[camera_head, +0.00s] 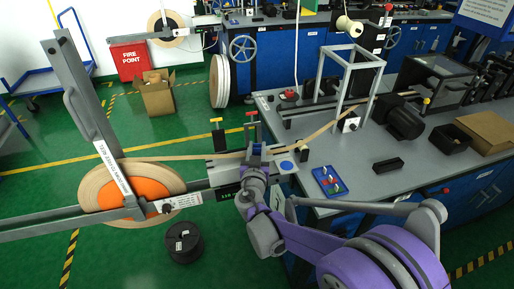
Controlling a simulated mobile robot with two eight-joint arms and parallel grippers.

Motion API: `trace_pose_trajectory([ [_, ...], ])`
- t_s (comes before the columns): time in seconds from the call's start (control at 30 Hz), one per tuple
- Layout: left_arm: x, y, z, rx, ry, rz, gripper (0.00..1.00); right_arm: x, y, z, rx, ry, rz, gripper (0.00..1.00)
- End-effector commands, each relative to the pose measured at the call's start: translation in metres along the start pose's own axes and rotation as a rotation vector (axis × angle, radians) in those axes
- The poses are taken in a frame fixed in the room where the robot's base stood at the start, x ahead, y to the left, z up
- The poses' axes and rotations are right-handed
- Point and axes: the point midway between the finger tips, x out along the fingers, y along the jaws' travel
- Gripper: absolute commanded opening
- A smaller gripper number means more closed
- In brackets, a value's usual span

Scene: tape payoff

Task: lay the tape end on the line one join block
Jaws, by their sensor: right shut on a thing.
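A pale tape roll with an orange core (150,188) hangs on the payoff stand at left. Its pale tape (185,157) runs right to the grey join block (223,171), at the bench's near-left corner. My right gripper (254,153) is at the block, shut on the tape end; its fingertips are small and partly hidden by the wrist. Whether the tape touches the block there, I cannot tell. Another tape stretch (322,132) runs from right of the gripper up towards the grey frame. My left gripper is not in view.
A grey frame (345,75), a dark motor (405,118), a blue tray (329,181) and a black block (388,165) stand on the bench (350,205). A black spool (183,243) and a cardboard box (157,97) are on the green floor.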

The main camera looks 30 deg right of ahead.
Motion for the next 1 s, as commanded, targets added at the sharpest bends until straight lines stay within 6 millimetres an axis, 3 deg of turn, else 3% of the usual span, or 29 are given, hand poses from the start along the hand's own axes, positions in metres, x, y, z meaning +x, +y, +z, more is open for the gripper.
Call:
trace_pose_trajectory([
  [0.17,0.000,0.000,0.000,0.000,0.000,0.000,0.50,0.000,0.000,0.000,0.000,0.000,0.000,0.00],
  [0.2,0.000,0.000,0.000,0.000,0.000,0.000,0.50,0.000,0.000,0.000,0.000,0.000,0.000,0.38],
  [0.4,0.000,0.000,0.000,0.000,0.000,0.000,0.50,0.000,0.000,0.000,0.000,0.000,-0.001,0.71],
  [0.87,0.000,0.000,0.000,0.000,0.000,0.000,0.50,-0.001,-0.002,0.000,0.000,-0.001,-0.005,0.71],
  [1.0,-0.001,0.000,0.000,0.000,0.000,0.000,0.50,-0.011,-0.002,0.000,0.001,-0.001,-0.005,0.71],
])
